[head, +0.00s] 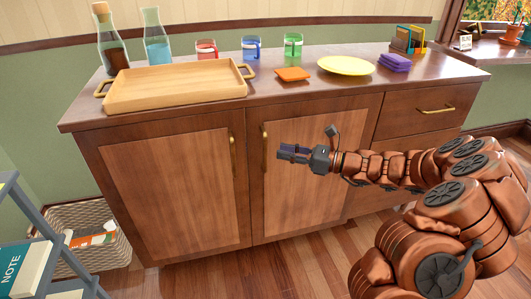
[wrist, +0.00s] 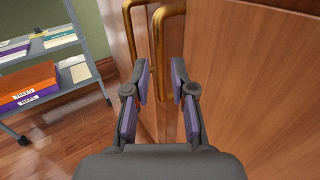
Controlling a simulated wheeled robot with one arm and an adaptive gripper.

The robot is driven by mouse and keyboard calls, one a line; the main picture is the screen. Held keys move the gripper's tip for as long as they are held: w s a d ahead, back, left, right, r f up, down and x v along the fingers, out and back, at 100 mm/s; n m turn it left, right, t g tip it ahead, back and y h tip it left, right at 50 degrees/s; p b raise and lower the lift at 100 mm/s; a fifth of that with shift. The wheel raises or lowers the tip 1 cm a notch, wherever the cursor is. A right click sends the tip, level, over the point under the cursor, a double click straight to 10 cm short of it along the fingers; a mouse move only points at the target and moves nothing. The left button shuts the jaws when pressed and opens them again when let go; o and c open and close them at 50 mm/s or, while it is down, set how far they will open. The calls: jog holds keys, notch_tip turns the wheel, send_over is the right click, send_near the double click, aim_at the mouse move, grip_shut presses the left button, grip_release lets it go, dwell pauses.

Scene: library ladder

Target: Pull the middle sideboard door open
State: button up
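The wooden sideboard has a middle door (head: 312,170) that looks shut, with a vertical brass handle (head: 264,148) near its left edge. My gripper (head: 281,152) is just right of that handle, its fingers pointing left. In the wrist view the gripper (wrist: 160,76) is open. The middle door's handle (wrist: 157,45) appears between the fingertips or just beyond them; I cannot tell which. No contact shows. The middle door (wrist: 255,75) fills the right side there. The left door (head: 175,195) is also shut, with its own brass handle (head: 233,152).
A wooden tray (head: 180,88), glass bottles, mugs, an orange coaster (head: 292,74) and a yellow plate (head: 346,66) stand on top. A grey cart (head: 45,235) and a wicker basket (head: 95,240) are at left. The floor (head: 285,270) in front is clear.

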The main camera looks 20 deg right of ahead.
jog(key=shift+b+x, duration=0.9)
jog(key=shift+x, duration=2.3)
jog(key=shift+c, duration=0.4)
grip_shut()
